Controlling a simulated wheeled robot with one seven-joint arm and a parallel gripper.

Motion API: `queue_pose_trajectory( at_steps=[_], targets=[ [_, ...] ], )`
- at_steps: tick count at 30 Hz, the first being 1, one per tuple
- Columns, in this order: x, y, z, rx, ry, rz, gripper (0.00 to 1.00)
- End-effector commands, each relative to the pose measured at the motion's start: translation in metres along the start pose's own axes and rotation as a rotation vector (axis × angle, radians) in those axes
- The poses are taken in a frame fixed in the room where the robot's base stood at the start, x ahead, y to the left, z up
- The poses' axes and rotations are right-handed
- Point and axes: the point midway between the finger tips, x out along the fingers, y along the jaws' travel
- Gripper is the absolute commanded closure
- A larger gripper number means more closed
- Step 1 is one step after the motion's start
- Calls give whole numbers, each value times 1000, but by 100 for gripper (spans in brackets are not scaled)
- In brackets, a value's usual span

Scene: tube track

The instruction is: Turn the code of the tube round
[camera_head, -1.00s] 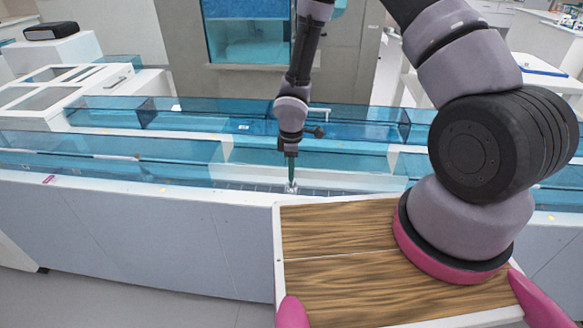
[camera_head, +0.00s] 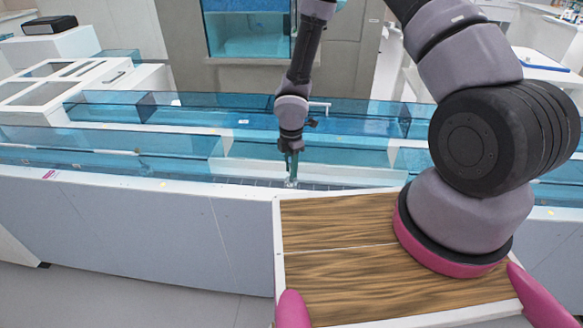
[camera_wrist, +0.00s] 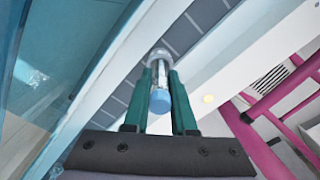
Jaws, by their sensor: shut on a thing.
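The tube (camera_wrist: 160,77) stands between the two green fingers of my gripper (camera_wrist: 161,92) in the wrist view. It has a light blue cap (camera_wrist: 160,102) and a clear body, and its far end is at a pale round holder (camera_wrist: 159,56) on the track (camera_wrist: 182,38). My gripper is shut on the tube. In the head view my gripper (camera_head: 291,166) points down at the track behind the front wall, and the tube is small there. No code on the tube can be made out.
Blue see-through covers (camera_head: 120,155) run along the track on both sides of my gripper. A white wall (camera_head: 150,235) bounds the track at the front. Pink frame parts (camera_wrist: 265,125) show at the right in the wrist view.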

Motion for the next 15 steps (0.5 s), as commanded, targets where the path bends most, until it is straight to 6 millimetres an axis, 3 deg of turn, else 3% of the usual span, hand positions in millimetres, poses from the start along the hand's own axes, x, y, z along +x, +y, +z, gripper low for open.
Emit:
queue_pose_trajectory(
  at_steps=[15],
  targets=[
    [0, 0, 0, -910, 1, 1, 100]
  ],
)
